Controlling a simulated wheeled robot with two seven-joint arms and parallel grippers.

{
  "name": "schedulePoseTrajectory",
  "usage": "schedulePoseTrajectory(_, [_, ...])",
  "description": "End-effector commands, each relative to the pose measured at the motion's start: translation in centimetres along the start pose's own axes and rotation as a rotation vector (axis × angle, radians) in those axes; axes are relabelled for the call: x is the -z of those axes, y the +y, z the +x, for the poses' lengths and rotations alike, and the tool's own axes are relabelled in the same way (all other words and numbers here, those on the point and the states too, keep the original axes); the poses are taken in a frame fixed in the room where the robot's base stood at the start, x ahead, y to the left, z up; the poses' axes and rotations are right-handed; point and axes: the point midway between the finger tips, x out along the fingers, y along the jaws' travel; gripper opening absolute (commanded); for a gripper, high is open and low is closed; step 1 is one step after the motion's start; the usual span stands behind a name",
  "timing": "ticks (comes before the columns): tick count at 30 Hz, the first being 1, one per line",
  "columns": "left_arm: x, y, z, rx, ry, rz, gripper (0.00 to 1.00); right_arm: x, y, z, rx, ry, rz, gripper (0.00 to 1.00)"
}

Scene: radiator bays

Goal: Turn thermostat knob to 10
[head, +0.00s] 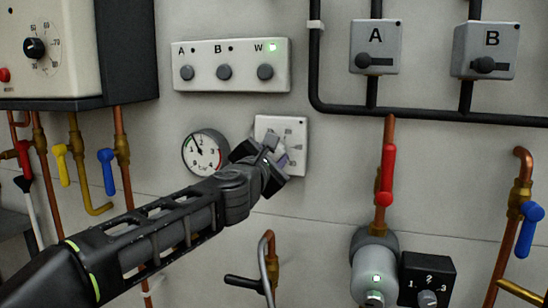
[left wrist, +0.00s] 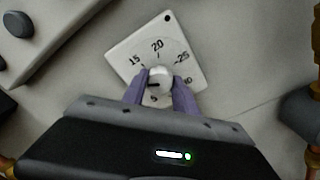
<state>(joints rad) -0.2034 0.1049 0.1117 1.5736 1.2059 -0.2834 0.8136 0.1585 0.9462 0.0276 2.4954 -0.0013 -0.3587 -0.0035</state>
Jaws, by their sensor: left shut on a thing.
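The thermostat is a pale square plate (head: 298,138) on the wall, right of the round gauge. The left wrist view shows its dial plate (left wrist: 181,38) tilted, with 15, 20 and 25 readable, part of another number at right and a 5 below. Its white round knob (left wrist: 160,73) has a dark pointer mark on its left side, pointing left and slightly down, below the 15. The 10 is not visible near my left finger. My left gripper (head: 271,158) is shut on the knob, purple fingers either side; in the head view it hides the knob. My right gripper is not in view.
The pressure gauge (head: 205,152) sits close left of my gripper. A panel with buttons A, B, W (head: 231,65) is above. A red-handled valve (head: 387,176) and copper pipe stand to the right; a curved tap pipe (head: 268,262) is below.

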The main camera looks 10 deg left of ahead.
Motion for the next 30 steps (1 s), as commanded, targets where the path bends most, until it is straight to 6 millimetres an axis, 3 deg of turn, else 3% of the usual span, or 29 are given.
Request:
schedulePoseTrajectory(12, [0.17, -0.16, 0.04, 0.002, 0.007, -0.261, 0.00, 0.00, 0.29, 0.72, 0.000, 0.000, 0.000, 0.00])
schedulePoseTrajectory(29, [0.17, -0.16, 0.05, 0.003, 0.009, -0.306, 0.00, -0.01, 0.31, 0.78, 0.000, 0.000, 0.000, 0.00])
schedulePoseTrajectory(30, [0.17, -0.16, 0.05, 0.003, 0.009, -0.305, 0.36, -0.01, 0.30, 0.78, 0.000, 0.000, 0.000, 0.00])
